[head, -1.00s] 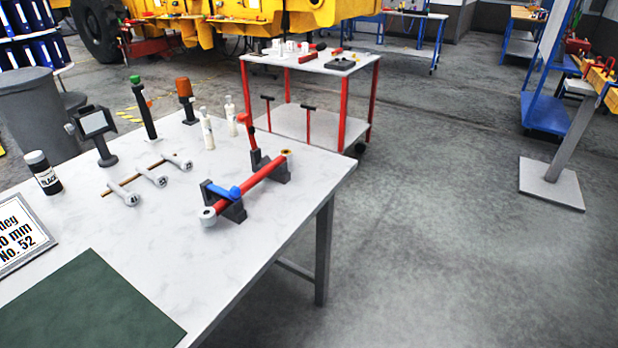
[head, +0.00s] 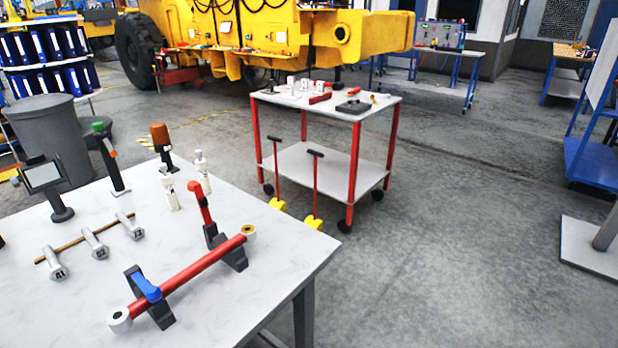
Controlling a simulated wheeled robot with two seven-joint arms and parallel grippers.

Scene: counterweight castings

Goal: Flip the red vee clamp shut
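The red vee clamp (head: 203,206) is a red arm standing up, tilted slightly back, from the far dark vee block (head: 233,254) on the white table. It is open. A red rod (head: 200,264) with pale ring ends lies across the far and near vee blocks. The blue clamp (head: 146,287) lies down over the rod at the near vee block (head: 157,312). Neither of my grippers shows in the head view.
Three numbered metal pieces (head: 94,243) lie along a brown stick to the left. White bottles (head: 202,172), an orange-topped tool (head: 161,146) and a green-topped tool (head: 108,157) stand behind. A red-legged cart (head: 322,165) stands beyond the table; open floor lies right.

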